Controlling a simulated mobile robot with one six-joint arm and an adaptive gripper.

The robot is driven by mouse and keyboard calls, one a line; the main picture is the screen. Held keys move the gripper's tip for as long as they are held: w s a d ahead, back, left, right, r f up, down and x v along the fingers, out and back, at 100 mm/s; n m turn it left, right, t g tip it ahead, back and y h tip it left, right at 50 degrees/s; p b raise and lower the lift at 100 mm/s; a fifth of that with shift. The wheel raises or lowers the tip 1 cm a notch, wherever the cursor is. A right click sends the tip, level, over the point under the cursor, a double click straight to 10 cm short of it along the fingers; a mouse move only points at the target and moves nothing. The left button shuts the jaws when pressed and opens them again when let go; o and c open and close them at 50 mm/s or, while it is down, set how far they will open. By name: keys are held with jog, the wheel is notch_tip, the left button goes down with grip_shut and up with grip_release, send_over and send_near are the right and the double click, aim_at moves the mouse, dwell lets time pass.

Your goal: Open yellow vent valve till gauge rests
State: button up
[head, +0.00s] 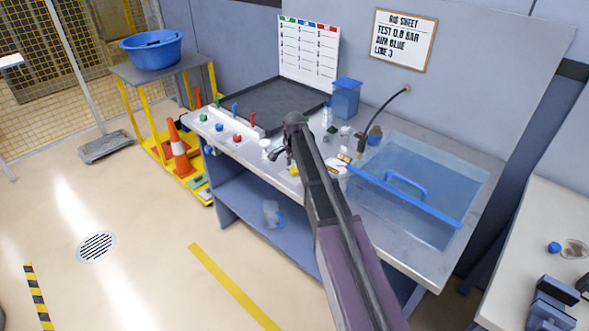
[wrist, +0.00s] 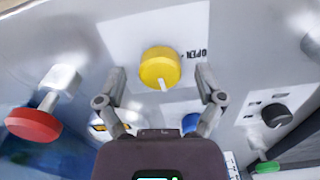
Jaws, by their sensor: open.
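The yellow vent valve (wrist: 160,68) is a round knob with a white pointer mark, on a white plate lettered OPEN to its right in the wrist view. The mark points down in that view. My gripper (wrist: 160,76) is open, with one finger on each side of the yellow knob and gaps visible between. In the head view a small yellow spot (head: 294,170) shows beside my gripper (head: 279,155) at the bench. The gauge is not clearly visible in either view.
Close around the knob in the wrist view are a red knob (wrist: 34,124), a blue knob (wrist: 190,123), a black knob (wrist: 276,115) and a green-ended part (wrist: 266,167). A water-filled basin (head: 478,190) is to the right on the bench, a black tray (head: 262,95) behind.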

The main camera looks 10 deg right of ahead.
jog(key=c, duration=1.1)
jog(key=shift+c, duration=0.2)
jog(key=shift+n, duration=0.5)
jog(key=n, duration=0.2)
jog(key=shift+n, duration=0.3)
jog(key=n, duration=0.4)
jog(key=shift+s, duration=0.1)
jog(key=n, duration=0.4)
jog(key=shift+d+n, duration=0.1)
jog(key=shift+n, duration=1.6)
